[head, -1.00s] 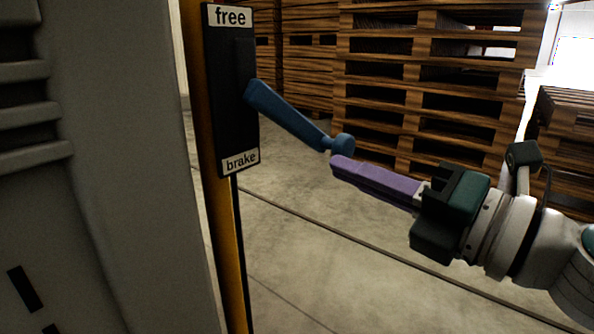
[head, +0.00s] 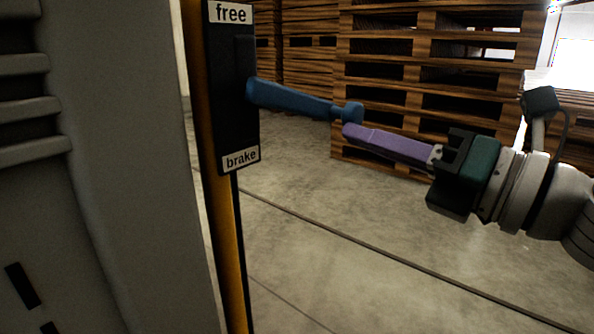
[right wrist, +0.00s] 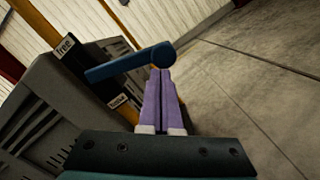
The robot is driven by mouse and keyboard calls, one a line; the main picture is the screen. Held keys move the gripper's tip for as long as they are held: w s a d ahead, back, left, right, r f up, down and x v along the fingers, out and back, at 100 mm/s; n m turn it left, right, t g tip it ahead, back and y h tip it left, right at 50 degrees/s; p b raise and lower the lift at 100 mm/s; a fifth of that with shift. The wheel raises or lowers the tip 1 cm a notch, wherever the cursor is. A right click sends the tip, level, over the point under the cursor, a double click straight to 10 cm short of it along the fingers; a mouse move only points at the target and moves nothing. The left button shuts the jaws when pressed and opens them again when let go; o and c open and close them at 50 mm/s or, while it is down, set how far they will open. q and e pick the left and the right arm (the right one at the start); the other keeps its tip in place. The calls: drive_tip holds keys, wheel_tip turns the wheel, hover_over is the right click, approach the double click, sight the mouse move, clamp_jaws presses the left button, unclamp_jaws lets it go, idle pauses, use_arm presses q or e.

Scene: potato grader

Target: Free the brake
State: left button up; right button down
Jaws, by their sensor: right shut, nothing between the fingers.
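The blue brake lever (head: 296,101) comes out of a black plate (head: 229,125) on a yellow post. The plate reads "free" at the top and "brake" at the bottom. The lever points right and slightly down, its knob at the outer end. My right gripper (head: 347,131) is shut and empty, its purple fingertips just under the knob, seemingly touching it. In the right wrist view the shut fingers (right wrist: 160,75) reach up to the underside of the lever's knob (right wrist: 163,56). My left gripper is not in view.
A grey machine housing (head: 110,180) fills the left side. Stacked wooden pallets (head: 430,75) stand behind the lever. The concrete floor (head: 370,270) is clear below and to the right of the post.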

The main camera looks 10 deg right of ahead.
wheel_tip(320, 180, up, 10)
drive_tip(key=n+y, duration=0.1)
drive_tip(key=n, duration=1)
drive_tip(key=shift+w+d+f+n+g+p, duration=0.2)
drive_tip(key=shift+d+n+g+p, duration=0.1)
drive_tip(key=shift+g, duration=0.1)
drive_tip(key=shift+r, duration=0.1)
wheel_tip(320, 180, down, 5)
drive_tip(key=b, duration=0.5)
drive_tip(key=r+p+v, duration=0.1)
drive_tip(key=v, duration=0.9)
drive_tip(key=shift+d, duration=0.4)
